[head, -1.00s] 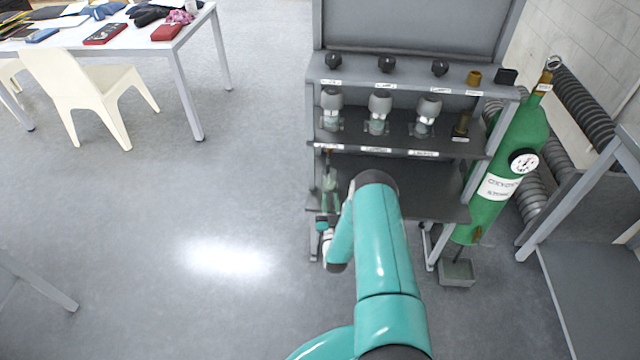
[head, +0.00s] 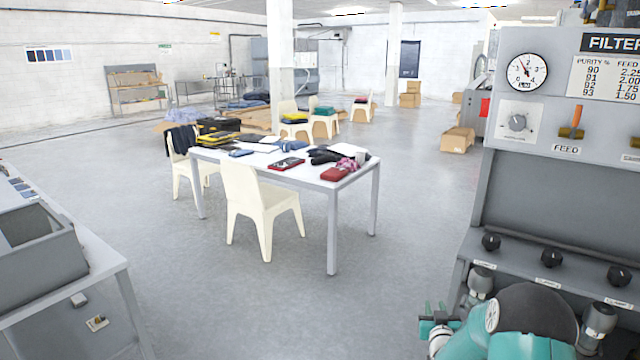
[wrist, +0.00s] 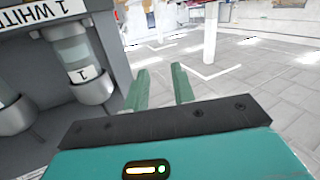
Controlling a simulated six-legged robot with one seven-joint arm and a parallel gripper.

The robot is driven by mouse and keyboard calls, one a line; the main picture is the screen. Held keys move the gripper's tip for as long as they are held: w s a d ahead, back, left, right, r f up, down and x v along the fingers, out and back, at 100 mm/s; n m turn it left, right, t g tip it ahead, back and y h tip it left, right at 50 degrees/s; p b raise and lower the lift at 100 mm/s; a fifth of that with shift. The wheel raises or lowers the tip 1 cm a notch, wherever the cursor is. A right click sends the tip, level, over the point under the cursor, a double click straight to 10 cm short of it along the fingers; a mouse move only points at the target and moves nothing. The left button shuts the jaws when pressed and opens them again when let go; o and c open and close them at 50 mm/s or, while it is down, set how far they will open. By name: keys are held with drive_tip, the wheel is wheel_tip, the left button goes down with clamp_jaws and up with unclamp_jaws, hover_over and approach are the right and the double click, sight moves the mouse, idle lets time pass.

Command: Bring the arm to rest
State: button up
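My teal arm (head: 515,335) shows at the bottom right of the head view, bent in front of the grey filter rack. My gripper (head: 433,316) is at its left side, partly cut off by the lower edge. In the wrist view my gripper (wrist: 160,78) has its two green fingers apart with nothing between them. They point out past the rack toward open floor. Labelled filter cylinders (wrist: 78,55) stand on the rack close to the left of the fingers.
The filter rack (head: 560,180) has a gauge, a FEED lever and several black knobs. A white table (head: 310,185) with clothes and boxes stands mid-room, a cream chair (head: 258,205) at its front. A grey bench (head: 60,275) is at left. Floor between is clear.

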drive_tip(key=s+a+r+g+y, duration=0.1)
drive_tip(key=s+a+r+g, duration=0.1)
drive_tip(key=s+a+r, duration=0.4)
drive_tip(key=s+a+r+n+g, duration=0.1)
drive_tip(key=s+r+g, duration=0.15)
drive_tip(key=r, duration=0.55)
drive_tip(key=s+a+r+g+y, duration=0.1)
drive_tip(key=s+a+r, duration=0.3)
drive_tip(key=s+r, duration=0.2)
drive_tip(key=s+a+r+g, duration=0.1)
drive_tip(key=s+a+g, duration=0.2)
drive_tip(key=s, duration=1.1)
drive_tip(key=s+a+r+g+y, duration=0.1)
drive_tip(key=s+a+r+g, duration=0.1)
drive_tip(key=s, duration=1.2)
drive_tip(key=shift+s+a+r+g, duration=0.15)
drive_tip(key=shift+s+a+g, duration=0.25)
drive_tip(key=shift+a, duration=0.45)
drive_tip(key=shift+w, duration=0.1)
